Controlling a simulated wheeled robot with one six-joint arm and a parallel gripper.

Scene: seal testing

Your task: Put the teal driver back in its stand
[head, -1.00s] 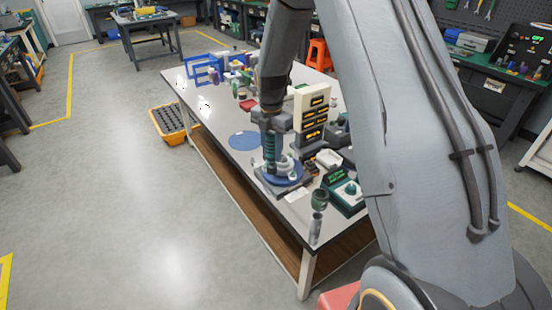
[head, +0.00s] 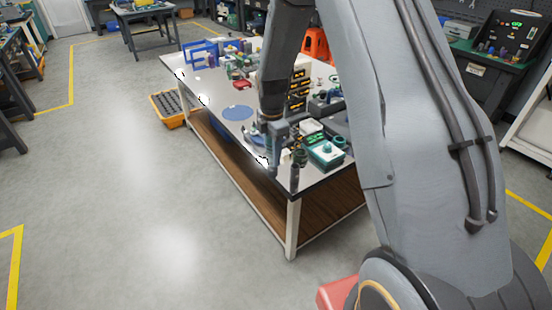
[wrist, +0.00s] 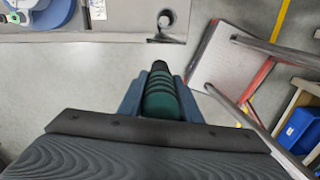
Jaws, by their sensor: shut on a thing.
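The teal driver (wrist: 160,97) is between the jaws of my gripper (wrist: 160,80) in the wrist view. Its ribbed handle points away from the camera, and its dark end lies near the table edge. In the head view my gripper (head: 274,135) is over the near end of the white table (head: 212,90); the driver is hard to make out there. A grey post with a dark green ring (head: 299,157) stands close to the right of the gripper. I cannot tell whether it is the stand.
A green boxed device (head: 325,153), a drawer tower (head: 298,88) and a round blue mat (head: 237,113) are on the table. The wrist view shows a blue disc fixture (wrist: 48,14) at upper left and a red-framed cart (wrist: 228,62) at right.

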